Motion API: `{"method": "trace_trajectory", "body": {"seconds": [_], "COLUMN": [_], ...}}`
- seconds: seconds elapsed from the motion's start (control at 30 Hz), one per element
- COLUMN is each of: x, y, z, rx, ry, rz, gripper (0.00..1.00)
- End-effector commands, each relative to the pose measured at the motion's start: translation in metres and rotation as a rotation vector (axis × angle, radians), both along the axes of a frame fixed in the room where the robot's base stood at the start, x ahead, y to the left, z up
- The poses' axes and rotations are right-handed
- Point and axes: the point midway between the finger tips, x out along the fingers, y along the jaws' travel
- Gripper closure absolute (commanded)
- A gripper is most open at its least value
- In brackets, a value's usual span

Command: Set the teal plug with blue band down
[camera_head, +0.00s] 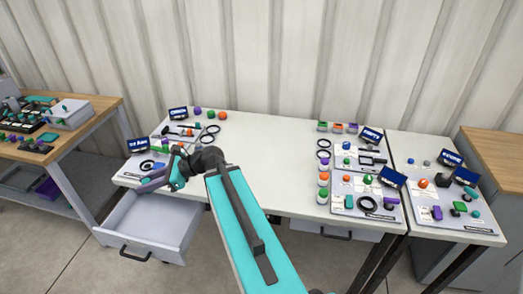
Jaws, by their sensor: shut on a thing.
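My gripper (176,176) is over the left end of the white table, near its front edge and above the open drawer. It is shut on a small teal piece, taken as the teal plug with blue band (174,184). Its blue band is too small to make out, and my gripper and wrist cover part of it. A purple part (153,185) lies beside it to the left. I cannot tell whether the plug touches anything below.
An open, empty drawer (147,226) juts out below the table's left end. Panels with small screens, knobs and rings stand at the left (140,166) and right (367,199). The middle of the white table (270,150) is clear. A wooden bench (100,118) stands at far left.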

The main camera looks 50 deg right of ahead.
Motion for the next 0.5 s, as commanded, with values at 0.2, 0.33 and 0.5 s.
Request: {"method": "trace_trajectory", "body": {"seconds": [0.2,0.33,0.5], "x": [-0.005,-0.012,-0.027], "y": [-0.072,-0.116,-0.173], "z": [-0.005,-0.011,-0.020], "rx": [0.002,0.002,0.001], "ry": [0.002,0.002,0.002], "rz": [-0.156,-0.252,-0.380], "gripper": [0.95,0.95,0.95]}}
